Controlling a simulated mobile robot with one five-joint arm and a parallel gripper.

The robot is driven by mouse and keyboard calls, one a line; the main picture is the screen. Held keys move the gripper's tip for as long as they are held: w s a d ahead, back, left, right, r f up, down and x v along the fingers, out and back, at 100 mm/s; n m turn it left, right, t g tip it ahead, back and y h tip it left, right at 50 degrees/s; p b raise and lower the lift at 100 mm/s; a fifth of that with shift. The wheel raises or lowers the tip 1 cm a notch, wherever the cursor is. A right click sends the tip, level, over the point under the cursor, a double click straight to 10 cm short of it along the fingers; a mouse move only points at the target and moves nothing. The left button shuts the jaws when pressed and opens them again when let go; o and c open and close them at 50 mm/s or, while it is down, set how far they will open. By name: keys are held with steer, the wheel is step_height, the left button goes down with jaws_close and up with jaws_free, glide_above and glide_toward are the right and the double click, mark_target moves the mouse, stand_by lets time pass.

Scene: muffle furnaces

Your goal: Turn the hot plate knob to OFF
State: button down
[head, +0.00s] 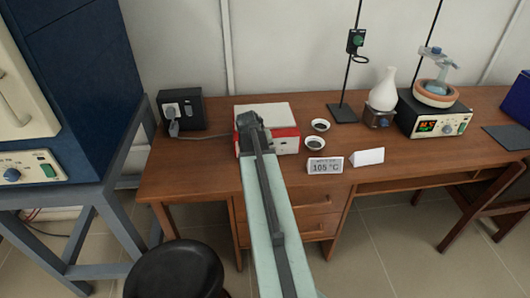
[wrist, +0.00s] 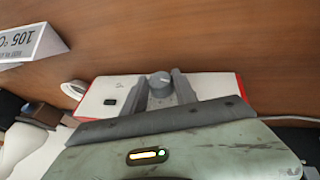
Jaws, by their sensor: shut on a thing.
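The hot plate (head: 280,113) is a low box with a white top and red lower sides, standing on the wooden desk. Its front is partly hidden by my arm in the head view. In the wrist view its white front panel (wrist: 213,84) carries a round grey knob (wrist: 160,82) with a light pointer mark, and a small black switch (wrist: 110,102) to the left. My gripper (wrist: 160,77) has one finger on each side of the knob and is shut on it. In the head view my gripper (head: 247,128) is at the hot plate's front left; the knob is hidden there.
A small display card (head: 324,166) reading 105 °C, a blank white card (head: 368,156) and two small dishes (head: 320,125) are right of the hot plate. A black socket box (head: 180,108) is left. A stand, white flask (head: 387,88) and another heater (head: 436,122) are farther right.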

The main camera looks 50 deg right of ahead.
steer(key=shift+a+f+g+h+b, duration=0.15)
steer(key=shift+g+h+b, duration=0.25)
steer(key=shift+g+h, duration=0.2)
steer(key=c, duration=1)
jaws_free()
steer(key=shift+o, duration=0.2)
steer(key=shift+a+r+p, duration=0.2)
steer(key=shift+r+p, duration=0.25)
steer(key=shift+r, duration=0.1)
steer(key=p+v, duration=0.5)
steer(key=v, duration=0.1)
steer(key=shift+a+r+p, duration=0.3)
